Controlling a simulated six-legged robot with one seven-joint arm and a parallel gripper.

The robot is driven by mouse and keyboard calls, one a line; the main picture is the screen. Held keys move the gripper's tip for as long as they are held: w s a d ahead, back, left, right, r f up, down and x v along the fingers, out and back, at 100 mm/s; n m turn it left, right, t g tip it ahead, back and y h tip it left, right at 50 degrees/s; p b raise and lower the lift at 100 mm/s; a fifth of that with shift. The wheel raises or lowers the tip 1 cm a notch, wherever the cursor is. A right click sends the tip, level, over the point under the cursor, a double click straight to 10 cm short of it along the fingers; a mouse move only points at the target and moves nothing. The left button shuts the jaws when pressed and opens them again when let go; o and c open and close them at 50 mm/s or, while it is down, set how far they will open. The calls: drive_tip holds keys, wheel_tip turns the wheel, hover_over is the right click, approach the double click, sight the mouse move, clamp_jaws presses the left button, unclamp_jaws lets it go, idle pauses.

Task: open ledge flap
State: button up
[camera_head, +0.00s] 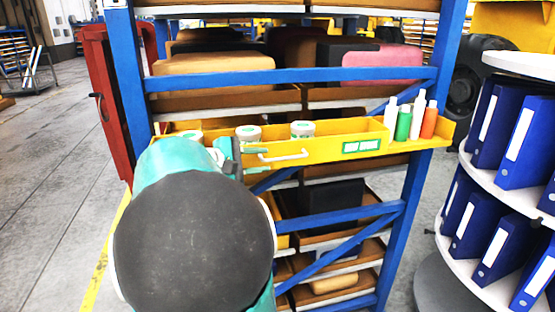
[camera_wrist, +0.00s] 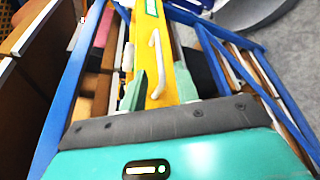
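The yellow ledge (camera_head: 330,148) runs across the front of the blue rack. Its front face carries a white bar handle (camera_head: 283,156) and a green-and-white label (camera_head: 361,146). In the wrist view the ledge (camera_wrist: 183,82) runs away from me, with the white handle (camera_wrist: 156,60) on it. My gripper (camera_wrist: 161,88) is open, its two green fingers apart with the ledge face and the near end of the handle showing between them. Contact with the handle cannot be told. In the head view my arm hides the ledge's left part and most of my gripper (camera_head: 243,153).
Jars (camera_head: 302,131) stand on the ledge, and white, green and orange bottles (camera_head: 403,122) stand at its right end. The blue rack (camera_head: 413,175) holds boxes above and below. A red cabinet (camera_head: 104,95) is left; a round shelf with blue binders (camera_head: 503,130) is right.

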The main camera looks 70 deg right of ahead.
sight(275, 159)
drive_tip(key=x, duration=0.6)
drive_tip(key=shift+s+d+f, duration=0.15)
drive_tip(key=shift+s+d, duration=0.05)
clamp_jaws()
